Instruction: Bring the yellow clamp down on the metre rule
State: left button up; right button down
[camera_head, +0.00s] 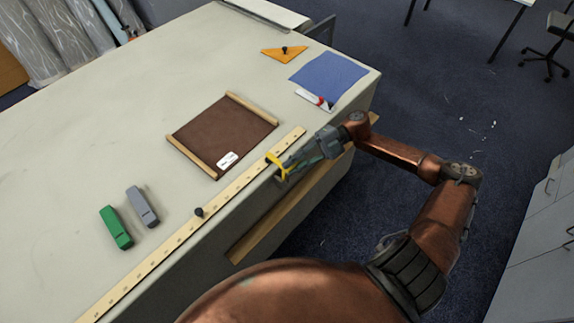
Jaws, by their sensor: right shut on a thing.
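The metre rule (168,247) is a long pale wooden strip lying along the table's near edge, running from lower left to upper right. My right gripper (281,172) is at the rule's upper right part, shut on the yellow clamp (273,159). The clamp is at the rule in the picture; I cannot tell whether it touches the rule or is just above it. The fingers hide part of the clamp. My left gripper is not in view.
A brown panel with wooden bars (219,131) lies beside the rule, with a white tag on it. A black knob (199,212) stands on the rule. Green (116,227) and grey (142,206) blocks lie left. A blue cloth (328,76) and orange triangle (284,54) lie farther back.

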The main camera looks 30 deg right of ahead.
jog(key=shift+w+r+t, duration=0.3)
jog(key=shift+w+r, duration=0.2)
jog(key=shift+w, duration=0.25)
jog(key=c, duration=2.3)
grip_release()
jog(key=o, duration=0.4)
jog(key=shift+w+a, duration=0.15)
jog(key=shift+w, duration=0.1)
jog(key=shift+c, duration=0.2)
jog(key=shift+f, duration=0.1)
jog(key=v, duration=1.2)
jog(key=shift+f, duration=0.2)
jog(key=shift+s, duration=0.15)
